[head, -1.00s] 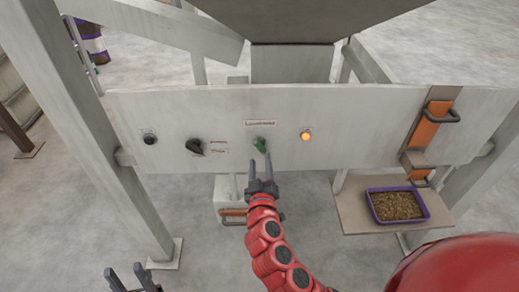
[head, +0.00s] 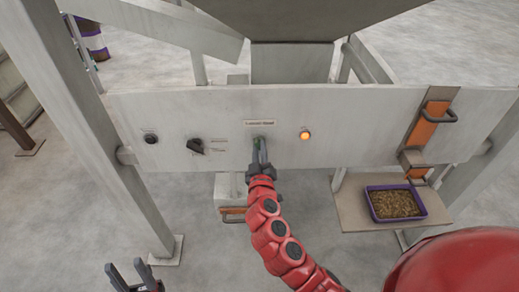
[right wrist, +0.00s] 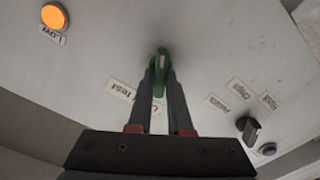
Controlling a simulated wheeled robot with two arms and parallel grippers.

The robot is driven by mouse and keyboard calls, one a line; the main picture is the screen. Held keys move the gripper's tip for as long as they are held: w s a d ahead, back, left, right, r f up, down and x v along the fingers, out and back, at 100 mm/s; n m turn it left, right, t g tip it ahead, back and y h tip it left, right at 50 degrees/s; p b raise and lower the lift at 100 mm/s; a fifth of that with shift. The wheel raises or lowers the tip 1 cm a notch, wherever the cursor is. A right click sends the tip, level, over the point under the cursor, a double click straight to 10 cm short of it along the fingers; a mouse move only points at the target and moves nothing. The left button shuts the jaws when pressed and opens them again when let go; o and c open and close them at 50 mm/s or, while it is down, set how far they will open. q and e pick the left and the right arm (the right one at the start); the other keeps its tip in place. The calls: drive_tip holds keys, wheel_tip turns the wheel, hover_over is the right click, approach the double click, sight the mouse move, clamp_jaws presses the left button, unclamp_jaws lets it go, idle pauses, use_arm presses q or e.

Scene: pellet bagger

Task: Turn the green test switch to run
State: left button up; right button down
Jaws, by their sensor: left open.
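The green test switch (right wrist: 161,58) is a small green knob on the pale control panel. In the head view it (head: 258,138) is largely hidden by my right gripper (head: 261,142). In the right wrist view the two dark fingers of my right gripper (right wrist: 161,77) lie close on either side of the green knob and appear shut on it. A white label sits above the switch in the head view; its text is too small to read there. My left gripper (head: 126,270) is open and empty at the bottom left, well away from the panel.
The panel (head: 350,130) also carries a black selector knob (head: 195,145), a dark round button (head: 151,138) and a lit orange lamp (head: 305,134). A purple tray (head: 372,206) of pellets stands on a shelf at the right. A frame post (head: 95,130) rises at the left.

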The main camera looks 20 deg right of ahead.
drive_tip(key=shift+n, duration=0.4)
drive_tip(key=shift+a+n+b, duration=0.15)
drive_tip(key=shift+n+b, duration=0.25)
drive_tip(key=shift+n, duration=0.7)
drive_tip(key=n, duration=0.2)
drive_tip(key=shift+f+n, duration=0.15)
drive_tip(key=shift+n, duration=0.15)
drive_tip(key=n, duration=0.6)
drive_tip(key=shift+f, duration=0.1)
drive_tip(key=shift+n, duration=0.3)
drive_tip(key=c, duration=0.8)
unclamp_jaws()
drive_tip(key=shift+c, duration=0.2)
